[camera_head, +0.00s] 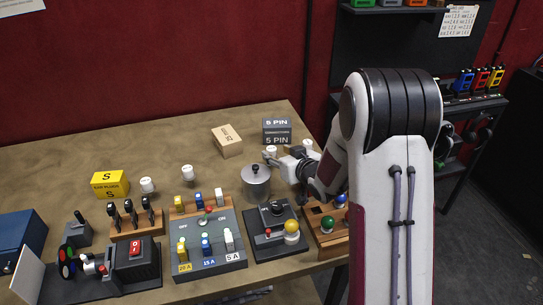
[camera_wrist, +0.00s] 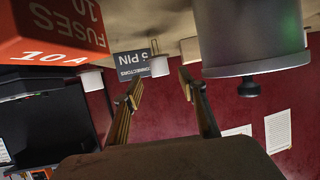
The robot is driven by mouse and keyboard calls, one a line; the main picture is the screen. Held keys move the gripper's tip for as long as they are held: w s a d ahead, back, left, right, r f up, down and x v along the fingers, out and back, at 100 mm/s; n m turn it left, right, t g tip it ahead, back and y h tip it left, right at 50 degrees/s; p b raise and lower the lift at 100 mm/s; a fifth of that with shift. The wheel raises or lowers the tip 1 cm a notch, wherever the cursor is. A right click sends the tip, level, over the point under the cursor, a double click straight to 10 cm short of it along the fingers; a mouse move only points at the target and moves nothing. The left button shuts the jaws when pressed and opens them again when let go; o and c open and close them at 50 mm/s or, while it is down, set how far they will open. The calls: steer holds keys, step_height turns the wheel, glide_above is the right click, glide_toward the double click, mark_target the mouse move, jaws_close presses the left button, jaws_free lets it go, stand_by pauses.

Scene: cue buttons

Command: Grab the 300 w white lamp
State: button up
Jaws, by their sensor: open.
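No 300 w label is readable, so I cannot tell which thing is the white lamp. Small white rounded pieces stand on the table: one at the left (camera_head: 148,185), one right of it (camera_head: 187,172), one by my gripper (camera_head: 271,150) and one behind my wrist (camera_head: 307,145). My gripper (camera_head: 270,160) is open and low over the table, just behind a grey metal pot (camera_head: 256,184). In the wrist view its two fingers (camera_wrist: 160,84) stand apart with nothing held. A white piece (camera_wrist: 159,66) shows beyond the gap, in front of the grey 5 PIN box (camera_wrist: 132,64).
The metal pot (camera_wrist: 250,40) is close on the right in the wrist view, and an orange fuse box (camera_wrist: 60,30) on the left. A switch panel (camera_head: 208,245), a black base with a yellow ball (camera_head: 291,238) and a green ball (camera_head: 327,222) line the front. The back left table is clear.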

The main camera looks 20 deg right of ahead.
mark_target(274, 151)
steer(key=shift+x, duration=2.65)
jaws_close()
